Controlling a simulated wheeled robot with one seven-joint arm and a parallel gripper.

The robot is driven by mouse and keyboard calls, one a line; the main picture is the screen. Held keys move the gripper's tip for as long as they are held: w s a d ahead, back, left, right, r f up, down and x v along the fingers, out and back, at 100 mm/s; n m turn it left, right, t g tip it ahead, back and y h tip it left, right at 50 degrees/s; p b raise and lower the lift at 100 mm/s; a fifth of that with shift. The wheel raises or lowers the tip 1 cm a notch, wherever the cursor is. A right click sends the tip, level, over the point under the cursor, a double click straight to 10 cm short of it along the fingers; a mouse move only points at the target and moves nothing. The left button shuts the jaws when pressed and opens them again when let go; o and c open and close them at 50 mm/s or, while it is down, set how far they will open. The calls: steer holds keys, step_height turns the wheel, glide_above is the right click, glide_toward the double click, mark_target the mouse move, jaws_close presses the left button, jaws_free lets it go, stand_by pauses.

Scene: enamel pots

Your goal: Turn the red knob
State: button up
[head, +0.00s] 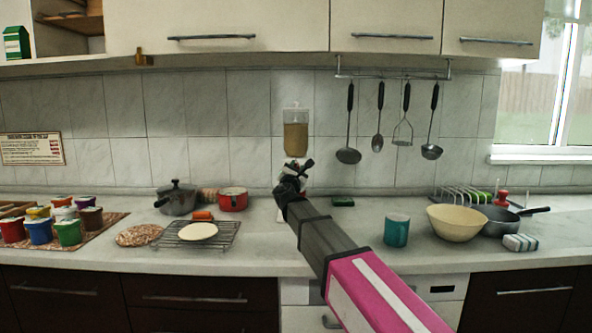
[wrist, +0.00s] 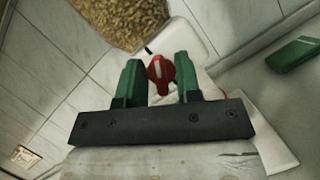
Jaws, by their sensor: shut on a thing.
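The red knob (wrist: 161,78) shows in the wrist view, with a pale stripe along its handle. It sits on the front of a white-based dispenser (head: 296,133) with a clear tank of brown grain, mounted against the tiled wall. My gripper (wrist: 159,68) has its two green fingers on either side of the knob and is shut on it. In the head view my gripper (head: 292,172) is just below the tank and hides the knob.
A small dark green box (head: 342,201) lies on the counter right of my gripper. A teal mug (head: 396,230) and cream bowl (head: 456,222) stand further right. A red pot (head: 233,199) and wire rack (head: 225,243) are to the left. Utensils (head: 348,155) hang from a rail.

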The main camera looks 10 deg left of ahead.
steer(key=m+g+h, duration=0.1)
steer(key=m, duration=0.3)
steer(key=m+g+h, duration=0.1)
steer(key=m, duration=0.3)
steer(key=m+g+h, duration=0.1)
steer(key=m, duration=0.4)
steer(key=shift+g+h, duration=0.3)
steer(key=shift+g, duration=0.1)
steer(key=shift+f, duration=0.1)
steer(key=o, duration=0.5)
steer(key=shift+o, duration=0.2)
steer(key=s+a, duration=0.1)
steer(key=s, duration=0.9)
steer(key=shift+s+a, duration=0.35)
steer(key=shift+s, duration=0.05)
